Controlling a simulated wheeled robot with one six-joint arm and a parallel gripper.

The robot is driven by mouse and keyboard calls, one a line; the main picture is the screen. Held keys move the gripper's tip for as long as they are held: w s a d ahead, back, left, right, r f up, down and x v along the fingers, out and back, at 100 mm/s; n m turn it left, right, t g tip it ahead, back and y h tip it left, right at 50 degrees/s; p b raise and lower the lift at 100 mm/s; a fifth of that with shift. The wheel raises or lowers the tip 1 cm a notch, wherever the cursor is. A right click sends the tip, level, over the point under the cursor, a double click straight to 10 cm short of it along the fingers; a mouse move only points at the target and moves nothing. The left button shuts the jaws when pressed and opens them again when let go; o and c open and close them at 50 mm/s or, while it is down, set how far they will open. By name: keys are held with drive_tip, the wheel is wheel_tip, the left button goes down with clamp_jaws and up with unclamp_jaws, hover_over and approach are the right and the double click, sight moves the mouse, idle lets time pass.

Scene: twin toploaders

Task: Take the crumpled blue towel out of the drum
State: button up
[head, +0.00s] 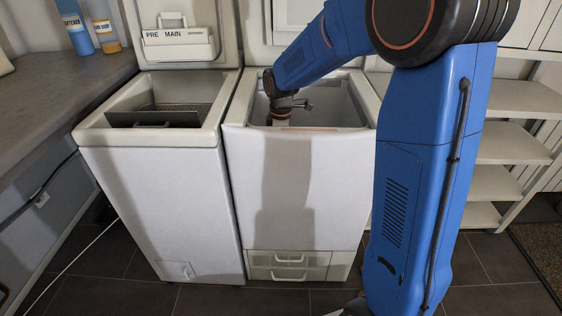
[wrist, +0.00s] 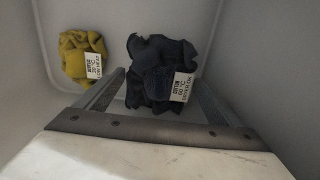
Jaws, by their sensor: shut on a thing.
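The crumpled dark blue towel (wrist: 158,78) lies in the pale-walled drum (wrist: 243,60) in the wrist view, with a white printed label on its right side. My gripper (wrist: 160,82) has one finger on each side of the towel and is shut on it. In the head view my arm reaches down into the open top of the right toploader (head: 290,190). The fingertips and the towel are hidden behind its front rim there.
A crumpled yellow cloth (wrist: 82,56) with a white label lies left of the towel, apart from it. The left toploader (head: 160,200) stands open beside the right one. A counter (head: 60,95) with bottles is at left, shelves (head: 515,145) at right.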

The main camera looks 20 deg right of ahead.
wheel_tip(320, 180, up, 31)
drive_tip(key=shift+r, duration=0.2)
idle(0.5)
